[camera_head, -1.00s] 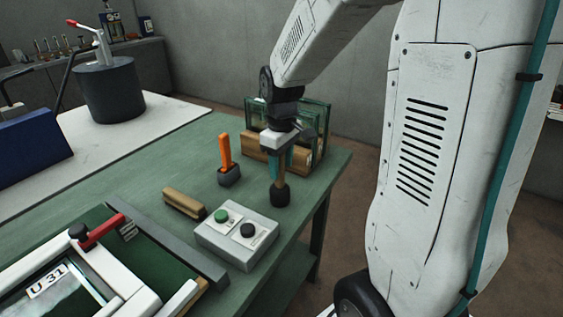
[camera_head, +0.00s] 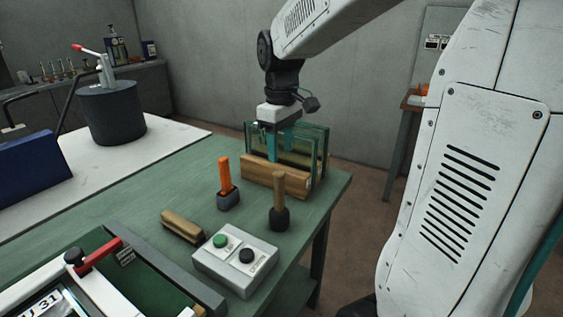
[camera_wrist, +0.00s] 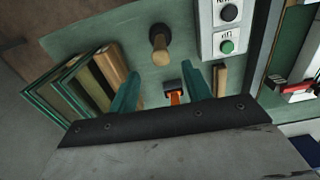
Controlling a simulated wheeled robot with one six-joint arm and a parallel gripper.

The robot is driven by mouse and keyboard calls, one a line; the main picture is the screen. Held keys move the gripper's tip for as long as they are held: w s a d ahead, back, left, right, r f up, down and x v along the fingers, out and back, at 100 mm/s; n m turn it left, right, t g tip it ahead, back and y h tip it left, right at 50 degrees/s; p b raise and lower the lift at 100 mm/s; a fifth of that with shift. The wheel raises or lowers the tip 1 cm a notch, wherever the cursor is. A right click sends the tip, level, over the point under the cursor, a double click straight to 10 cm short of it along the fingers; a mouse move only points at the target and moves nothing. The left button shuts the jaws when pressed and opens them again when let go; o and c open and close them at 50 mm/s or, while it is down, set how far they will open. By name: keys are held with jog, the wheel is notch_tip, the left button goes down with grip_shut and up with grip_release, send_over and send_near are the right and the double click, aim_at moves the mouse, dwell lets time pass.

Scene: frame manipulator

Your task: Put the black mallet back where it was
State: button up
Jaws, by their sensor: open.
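The black mallet (camera_head: 279,208) stands upright on the green table, its black head down and its wooden handle pointing up. It also shows in the wrist view (camera_wrist: 160,47), beyond my fingertips and apart from them. My gripper (camera_head: 281,148) is open and empty. In the head view it is raised behind the mallet, in front of the glass panes. In the wrist view its two teal fingers (camera_wrist: 165,80) are spread, with the orange-handled mallet (camera_wrist: 175,93) seen between them on the table below.
A wooden rack with glass panes (camera_head: 290,172) stands right behind the mallet. A button box (camera_head: 236,262), a wooden brush-like block (camera_head: 183,226) and the orange-handled mallet (camera_head: 228,185) stand nearby. A frame fixture with a red handle (camera_head: 100,257) is at the front left.

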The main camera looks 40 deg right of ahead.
jog(key=s+a+m, duration=0.1)
jog(key=s+a, duration=0.2)
jog(key=s, duration=0.4)
jog(key=s+a+m, duration=0.1)
jog(key=s+a, duration=0.2)
jog(key=s, duration=0.4)
jog(key=s+a+m+t, duration=0.1)
jog(key=s+a+m, duration=0.1)
jog(key=s+a, duration=0.2)
jog(key=s+f, duration=0.1)
jog(key=s, duration=0.2)
jog(key=shift+s, duration=0.2)
